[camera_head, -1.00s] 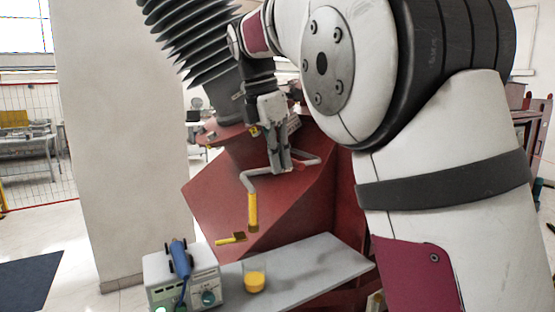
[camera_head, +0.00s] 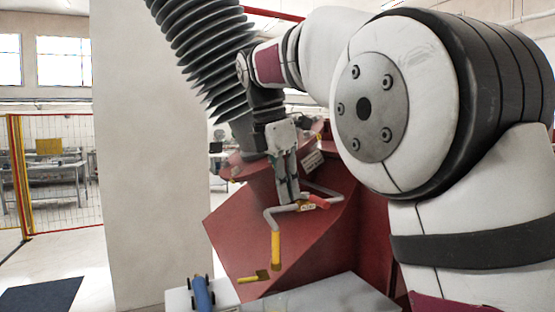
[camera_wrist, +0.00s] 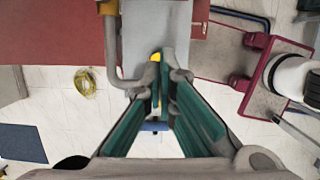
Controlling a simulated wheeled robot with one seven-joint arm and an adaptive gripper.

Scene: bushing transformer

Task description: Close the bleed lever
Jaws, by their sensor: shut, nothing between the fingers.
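A bent grey pipe (camera_head: 268,216) with a yellow end sleeve (camera_head: 275,248) comes out of the red transformer body (camera_head: 240,228). A small red lever handle (camera_head: 319,202) sits on this pipe by its valve, and I take it as the bleed lever. My gripper (camera_head: 291,199) points down at the pipe, just left of the red handle. I cannot tell whether it touches. In the wrist view my gripper (camera_wrist: 161,62) has its fingertips together and empty, beside the grey pipe (camera_wrist: 112,50). The red handle is not clear there.
A grey shelf (camera_head: 330,297) lies below the pipe, with a blue-handled device (camera_head: 202,293) at its left. A yellow-handled tool (camera_head: 254,277) is near the body. The ribbed black bushing (camera_head: 200,50) rises behind. A pale pillar (camera_head: 150,150) stands left.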

